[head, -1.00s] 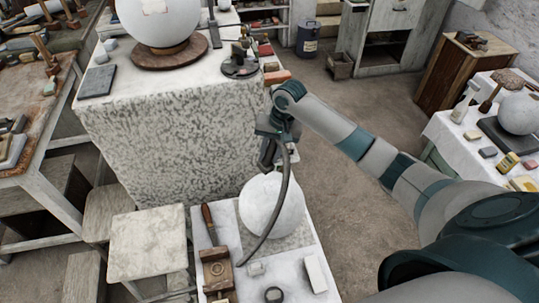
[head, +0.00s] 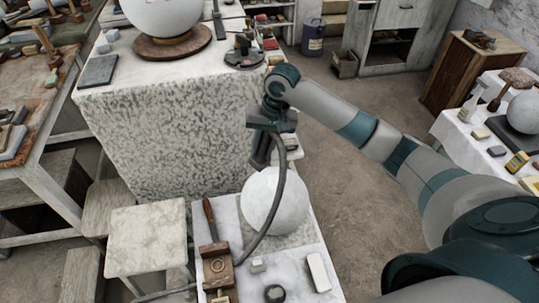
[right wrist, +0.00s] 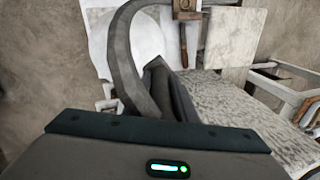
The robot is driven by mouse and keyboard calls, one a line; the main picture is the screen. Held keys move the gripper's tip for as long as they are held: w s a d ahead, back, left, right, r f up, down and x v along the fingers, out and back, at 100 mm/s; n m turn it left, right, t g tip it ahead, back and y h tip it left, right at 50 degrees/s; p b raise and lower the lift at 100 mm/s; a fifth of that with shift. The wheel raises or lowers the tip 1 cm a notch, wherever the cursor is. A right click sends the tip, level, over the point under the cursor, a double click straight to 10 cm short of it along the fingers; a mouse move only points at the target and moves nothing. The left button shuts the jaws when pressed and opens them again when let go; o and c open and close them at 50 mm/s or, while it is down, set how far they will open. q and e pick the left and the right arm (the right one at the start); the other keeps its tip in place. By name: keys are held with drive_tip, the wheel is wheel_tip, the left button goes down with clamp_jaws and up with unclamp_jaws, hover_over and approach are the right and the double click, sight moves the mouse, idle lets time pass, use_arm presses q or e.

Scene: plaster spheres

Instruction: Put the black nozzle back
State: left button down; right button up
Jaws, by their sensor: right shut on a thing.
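My right gripper (head: 261,163) reaches in from the right in the head view, pointing down above the far edge of the near white table. It is shut on the black nozzle, which is mostly hidden by the jaws and hard to tell from them. A curved dark grey hose (head: 281,187) runs down from the jaws, in front of a white plaster sphere (head: 264,197). In the right wrist view the hose (right wrist: 122,60) arches left of the dark fingers (right wrist: 170,92). My left gripper is not in view.
The near table (head: 295,292) also holds a wooden-handled tool (head: 210,220), a wooden block (head: 217,264), a dark round piece (head: 275,293) and pale blocks. A large plaster sphere on a round wooden base (head: 172,43) stands on the far plinth. A stool (head: 147,238) stands left.

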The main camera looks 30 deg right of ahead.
drive_tip(key=s+a+n+b, duration=0.2)
drive_tip(key=s+a+b, duration=0.1)
drive_tip(key=s+b, duration=0.2)
drive_tip(key=s+a+f+n+g+b, duration=0.1)
drive_tip(key=s+a+n+b, duration=0.2)
drive_tip(key=s, duration=0.6)
drive_tip(key=shift+s+b, duration=0.35)
drive_tip(key=shift+b, duration=0.8)
drive_tip(key=shift+a, duration=0.1)
